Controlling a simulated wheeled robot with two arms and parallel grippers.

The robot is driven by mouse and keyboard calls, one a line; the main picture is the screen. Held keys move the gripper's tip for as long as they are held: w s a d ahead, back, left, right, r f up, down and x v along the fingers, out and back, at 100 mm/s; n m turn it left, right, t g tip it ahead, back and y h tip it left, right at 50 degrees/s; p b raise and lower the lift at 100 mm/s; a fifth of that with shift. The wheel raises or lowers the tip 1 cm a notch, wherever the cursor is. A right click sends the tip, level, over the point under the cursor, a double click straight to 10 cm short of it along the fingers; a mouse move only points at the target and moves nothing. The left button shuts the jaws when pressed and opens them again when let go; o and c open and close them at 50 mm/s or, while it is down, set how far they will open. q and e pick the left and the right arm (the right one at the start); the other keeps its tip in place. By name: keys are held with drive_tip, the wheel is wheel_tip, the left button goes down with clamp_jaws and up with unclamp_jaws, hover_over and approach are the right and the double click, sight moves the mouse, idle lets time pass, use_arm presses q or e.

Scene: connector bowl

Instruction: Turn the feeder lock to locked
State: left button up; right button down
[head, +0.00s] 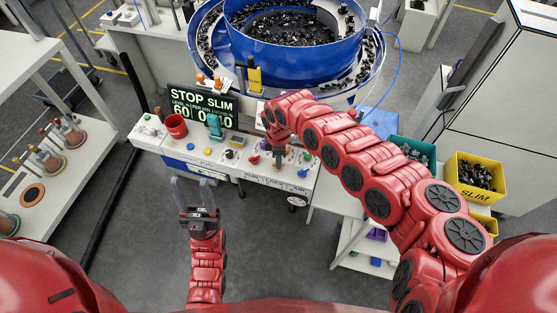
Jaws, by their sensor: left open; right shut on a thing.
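The control panel (218,153) is a long pale shelf with colored buttons and knobs below the bowl feeder. My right gripper (278,154) points down at the right part of the panel and is shut on the feeder lock there. The gripper covers most of the lock, so its turned position cannot be read. A red knob (253,160) sits just left of the gripper. My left gripper (190,191) is open and empty, above the floor in front of the panel.
The blue bowl feeder (296,56) full of dark parts stands behind. A display (203,104) reads STOP SLIM. A yellow bin (476,178) stands right. Floor (130,230) at left front is clear.

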drive_tip(key=m, duration=0.3)
drive_tip(key=shift+m, duration=0.4)
drive_tip(key=m, duration=0.2)
drive_tip(key=shift+m, duration=0.3)
drive_tip(key=m, duration=0.3)
drive_tip(key=shift+m, duration=1.7)
drive_tip(key=c, duration=0.9)
unclamp_jaws()
drive_tip(key=shift+r, duration=0.1)
